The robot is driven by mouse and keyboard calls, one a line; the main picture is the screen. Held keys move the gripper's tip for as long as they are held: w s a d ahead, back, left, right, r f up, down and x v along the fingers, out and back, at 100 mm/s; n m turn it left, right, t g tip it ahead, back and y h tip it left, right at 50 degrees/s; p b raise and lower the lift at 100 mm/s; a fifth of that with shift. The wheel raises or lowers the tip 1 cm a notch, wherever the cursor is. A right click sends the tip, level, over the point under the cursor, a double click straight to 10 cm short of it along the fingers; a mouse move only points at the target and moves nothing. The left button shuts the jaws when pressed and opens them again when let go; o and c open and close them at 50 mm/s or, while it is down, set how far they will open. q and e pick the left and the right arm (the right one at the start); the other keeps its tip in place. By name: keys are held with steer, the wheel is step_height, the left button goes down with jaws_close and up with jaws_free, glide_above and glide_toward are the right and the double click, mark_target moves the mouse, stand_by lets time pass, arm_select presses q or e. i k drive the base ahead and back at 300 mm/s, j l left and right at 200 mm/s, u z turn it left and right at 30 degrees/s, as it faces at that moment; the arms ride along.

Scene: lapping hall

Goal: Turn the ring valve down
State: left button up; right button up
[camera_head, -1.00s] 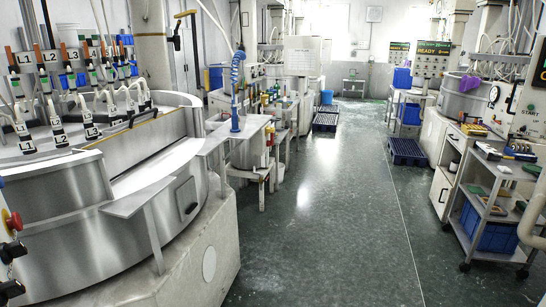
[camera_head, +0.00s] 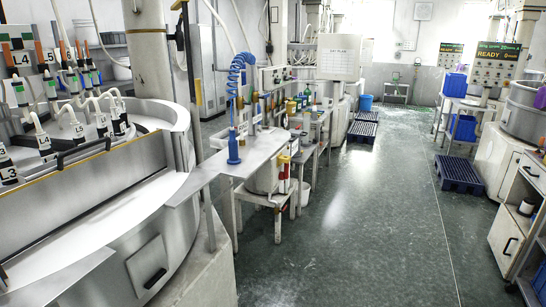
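Neither of my grippers is in view. No part is clearly recognisable as the ring valve. A large round lapping machine (camera_head: 120,235) with steel walls fills the left side. Lower down are white fittings with hoses and black-and-white tags, including the L3 tag (camera_head: 8,175) and the L5 tag (camera_head: 56,143). The left picture edge cuts off part of this group.
A blue coiled hose (camera_head: 236,100) stands on a metal shelf (camera_head: 215,166) beside the machine. A cluttered bench (camera_head: 310,125) stands beyond it. The green floor aisle (camera_head: 350,235) is clear. A dark blue pallet (camera_head: 460,173) and a white cabinet (camera_head: 508,205) are at the right.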

mark_target(250, 95)
steer(key=i+l+u, duration=0.15)
steer(key=i, duration=0.55)
steer(key=i+l+u, duration=0.15)
steer(key=i, duration=0.6)
steer(key=i+u, duration=0.15)
steer(key=i+l, duration=0.05)
steer(key=i, duration=0.05)
